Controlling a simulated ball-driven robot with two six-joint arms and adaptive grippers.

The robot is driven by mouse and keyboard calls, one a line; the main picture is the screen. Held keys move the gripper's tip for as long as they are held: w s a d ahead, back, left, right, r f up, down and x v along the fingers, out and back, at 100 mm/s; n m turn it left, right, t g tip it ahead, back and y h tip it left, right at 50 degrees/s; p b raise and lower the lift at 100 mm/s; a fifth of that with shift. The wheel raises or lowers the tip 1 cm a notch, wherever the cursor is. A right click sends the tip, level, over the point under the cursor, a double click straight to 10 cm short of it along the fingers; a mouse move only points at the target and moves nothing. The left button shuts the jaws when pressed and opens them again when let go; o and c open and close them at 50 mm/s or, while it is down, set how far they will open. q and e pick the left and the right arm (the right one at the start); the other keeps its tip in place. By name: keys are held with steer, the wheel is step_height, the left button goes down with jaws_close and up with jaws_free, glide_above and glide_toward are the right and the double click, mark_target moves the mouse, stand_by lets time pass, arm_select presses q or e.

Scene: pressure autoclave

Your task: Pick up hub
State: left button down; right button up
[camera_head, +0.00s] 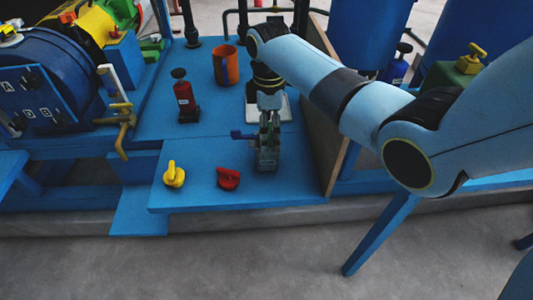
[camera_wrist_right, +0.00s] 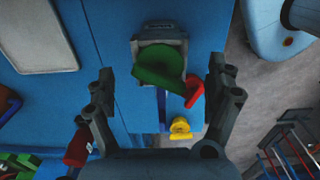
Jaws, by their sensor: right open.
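No part is labelled as the hub, so I cannot be sure which one it is. A grey block with a green rounded part (camera_wrist_right: 158,66) lies between and beyond my right fingers in the right wrist view. In the head view a grey piece (camera_head: 267,159) shows just below my right gripper (camera_head: 269,122), on the blue platform. My right gripper (camera_wrist_right: 161,70) is open, fingers spread either side of the grey and green part; contact is not visible. A blue handle (camera_head: 241,134) sticks out to its left. My left gripper is not in view.
A red knob (camera_head: 228,179) and a yellow knob (camera_head: 174,174) lie on the blue platform (camera_head: 205,150) near its front. A wooden-edged panel (camera_head: 337,165) borders the right side.

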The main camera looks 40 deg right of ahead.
step_height(320, 180, down, 5)
steer(key=shift+r+b, duration=0.1)
steer(key=shift+b, duration=0.55)
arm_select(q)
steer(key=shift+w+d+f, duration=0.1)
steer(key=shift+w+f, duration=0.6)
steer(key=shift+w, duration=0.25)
arm_select(e)
steer(key=shift+a, duration=0.1)
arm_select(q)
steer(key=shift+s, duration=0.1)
arm_select(e)
steer(key=shift+c, duration=0.3)
steer(key=c, duration=0.4)
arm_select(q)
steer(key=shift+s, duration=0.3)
arm_select(e)
steer(key=c, duration=1.2)
